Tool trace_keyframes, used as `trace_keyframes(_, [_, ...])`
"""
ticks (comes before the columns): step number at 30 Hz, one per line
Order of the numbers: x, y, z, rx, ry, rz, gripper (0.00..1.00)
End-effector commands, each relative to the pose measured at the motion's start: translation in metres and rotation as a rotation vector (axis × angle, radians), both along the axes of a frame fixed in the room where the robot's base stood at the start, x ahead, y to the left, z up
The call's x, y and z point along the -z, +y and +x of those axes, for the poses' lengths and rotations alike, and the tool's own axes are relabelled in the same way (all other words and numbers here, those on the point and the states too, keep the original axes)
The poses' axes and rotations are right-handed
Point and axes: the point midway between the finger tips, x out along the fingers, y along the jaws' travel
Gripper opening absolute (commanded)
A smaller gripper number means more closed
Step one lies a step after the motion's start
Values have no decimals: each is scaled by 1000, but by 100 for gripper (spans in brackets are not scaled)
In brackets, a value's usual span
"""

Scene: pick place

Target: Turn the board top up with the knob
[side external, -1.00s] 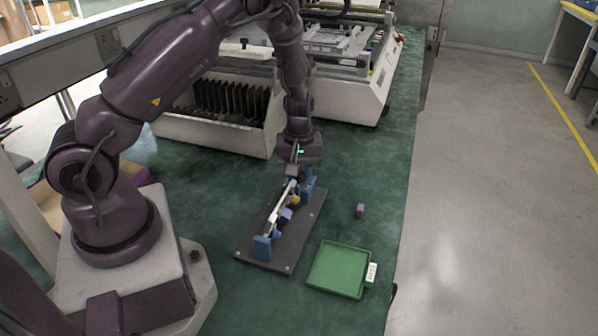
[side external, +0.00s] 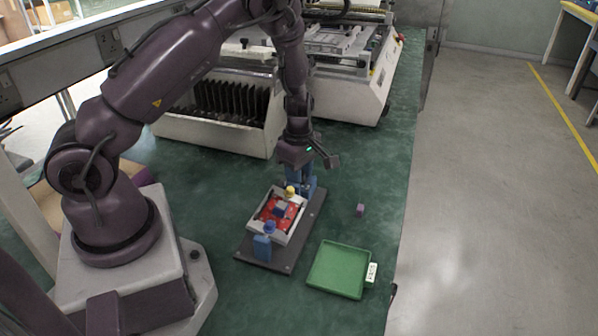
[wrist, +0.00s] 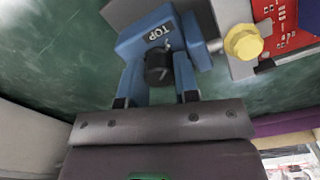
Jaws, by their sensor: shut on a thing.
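The red board (side external: 268,211) sits in a light grey frame held between blue posts on a dark base plate (side external: 246,250). Its red face points up and looks roughly flat, with a dark blue block (side external: 281,208) on it. In the wrist view, part of the red board (wrist: 290,22) shows at upper right, beside a yellow clamp knob (wrist: 243,42). The black turning knob (wrist: 158,68) is at the blue post marked TOP (wrist: 150,38). My gripper (wrist: 158,75) is shut on this knob, with a finger on either side. The knob is hidden in the side view.
A green tray (side external: 322,286) with a white label lies right of the base plate. A small purple cube (side external: 360,210) is on the green bench behind it. A white rack (side external: 220,130) and a larger machine stand at the back.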

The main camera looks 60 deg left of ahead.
Motion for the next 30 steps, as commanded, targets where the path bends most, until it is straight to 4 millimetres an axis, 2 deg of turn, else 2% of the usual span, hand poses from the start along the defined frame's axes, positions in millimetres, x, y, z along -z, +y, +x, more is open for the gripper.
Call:
trace_keyframes(9, [-1, -1, 0, -108, 0, -2, 5])
trace_keyframes(24, [-1, 0, 0, -126, 0, -3, 5])
trace_keyframes(25, [-1, 0, 0, -126, 0, -3, 31])
trace_keyframes(28, [-1, -1, 0, -125, 0, -2, 54])
trace_keyframes(30, [-1, -1, 0, -125, 2, -3, 54])
